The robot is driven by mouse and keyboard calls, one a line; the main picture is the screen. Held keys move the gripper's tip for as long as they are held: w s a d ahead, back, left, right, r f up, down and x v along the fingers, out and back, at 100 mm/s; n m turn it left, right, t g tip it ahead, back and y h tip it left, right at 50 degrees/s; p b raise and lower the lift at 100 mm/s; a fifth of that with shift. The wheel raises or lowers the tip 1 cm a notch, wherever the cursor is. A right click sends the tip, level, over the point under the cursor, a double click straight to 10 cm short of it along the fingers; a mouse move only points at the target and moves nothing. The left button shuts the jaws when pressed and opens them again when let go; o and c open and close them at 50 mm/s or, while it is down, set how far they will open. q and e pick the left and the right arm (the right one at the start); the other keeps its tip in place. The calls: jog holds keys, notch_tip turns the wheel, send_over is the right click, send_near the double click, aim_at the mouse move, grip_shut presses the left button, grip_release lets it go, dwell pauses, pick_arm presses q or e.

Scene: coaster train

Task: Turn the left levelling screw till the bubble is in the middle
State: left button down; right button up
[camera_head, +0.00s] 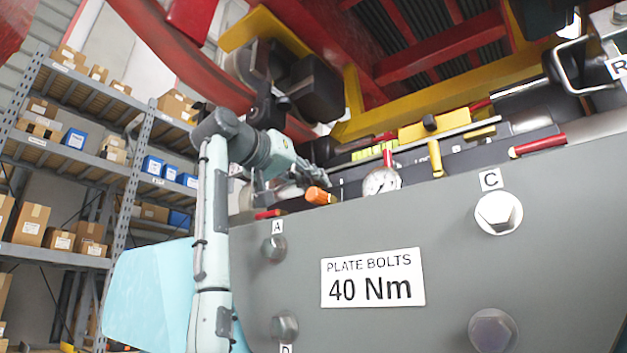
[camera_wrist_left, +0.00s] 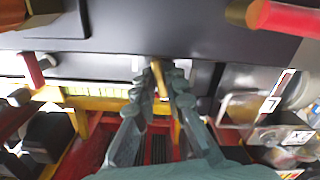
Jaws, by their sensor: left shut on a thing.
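My left gripper (camera_head: 298,188) reaches in from the left above the top edge of the grey plate. In the left wrist view its fingers (camera_wrist_left: 167,82) are closed on a thin brass-coloured stem, which looks like the left levelling screw (camera_wrist_left: 158,78). The fingers hide most of it. A yellow-green strip, probably the level's vial (camera_head: 374,153), lies to the right behind the gripper. It also shows in the left wrist view (camera_wrist_left: 98,90). The bubble is too small and blurred to place. My right gripper is not in view.
The grey plate (camera_head: 455,265) with large bolts and a "40 Nm" label (camera_head: 373,278) stands in front. A round gauge (camera_head: 382,181) and an orange-ended part (camera_head: 320,196) are close to the gripper. Red handles (camera_head: 540,145) stick out nearby. Shelves (camera_head: 60,255) stand at the left.

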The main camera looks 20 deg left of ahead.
pick_arm(q)
jog(key=shift+f, duration=0.1)
dwell(0.4)
jog(key=c, duration=1.9)
grip_release()
jog(key=v, duration=1.2)
